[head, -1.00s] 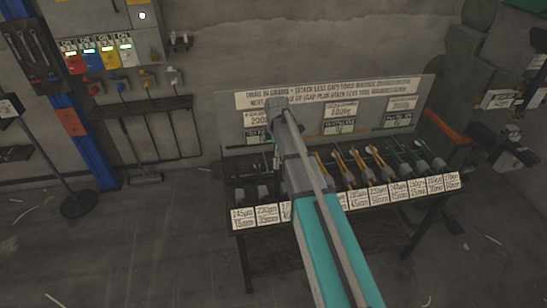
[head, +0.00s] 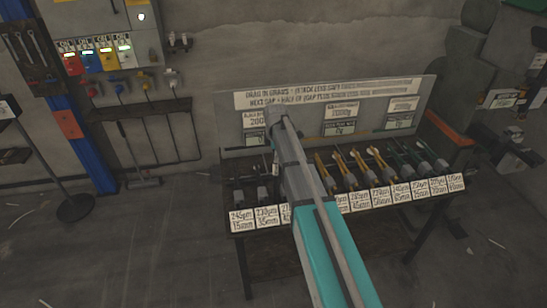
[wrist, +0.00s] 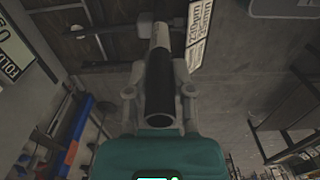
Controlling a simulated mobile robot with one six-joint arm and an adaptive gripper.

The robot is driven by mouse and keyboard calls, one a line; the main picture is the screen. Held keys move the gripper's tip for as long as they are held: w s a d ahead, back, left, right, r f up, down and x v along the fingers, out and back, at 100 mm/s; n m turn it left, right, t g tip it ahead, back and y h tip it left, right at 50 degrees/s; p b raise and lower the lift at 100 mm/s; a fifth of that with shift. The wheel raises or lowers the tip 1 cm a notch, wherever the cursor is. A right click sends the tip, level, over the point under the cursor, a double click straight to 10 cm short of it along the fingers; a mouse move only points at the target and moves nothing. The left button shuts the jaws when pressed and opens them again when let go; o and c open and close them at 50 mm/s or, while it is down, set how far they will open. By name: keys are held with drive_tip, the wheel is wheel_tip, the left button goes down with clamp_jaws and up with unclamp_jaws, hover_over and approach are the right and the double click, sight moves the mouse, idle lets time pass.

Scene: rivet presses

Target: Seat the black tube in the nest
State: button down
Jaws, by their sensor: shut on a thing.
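My gripper (wrist: 160,92) is shut on the black tube (wrist: 160,82) in the wrist view, one finger on each side. The tube's open near end faces the camera. Beyond its dark length a pale grey section (wrist: 161,36) lies in line with it; I cannot tell whether that is part of the tube or a separate rod. Grey blocks stand around that far end, and I cannot tell which is the nest or whether the tube touches it. In the head view my arm covers the gripper and the tube.
A bench with a row of labelled grey stations (head: 372,178) carries yellow and green rods to the right of my arm. A sign board (head: 300,100) stands behind it. A label (wrist: 199,38) lies right of the tube. Open floor (head: 150,240) is at the left.

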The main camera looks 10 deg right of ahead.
drive_tip(key=shift+f, duration=0.2)
drive_tip(key=shift+c, duration=2.4)
unclamp_jaws()
drive_tip(key=shift+r, duration=0.25)
wheel_tip(320, 180, up, 12)
drive_tip(key=p, duration=1.2)
drive_tip(key=shift+s, duration=0.1)
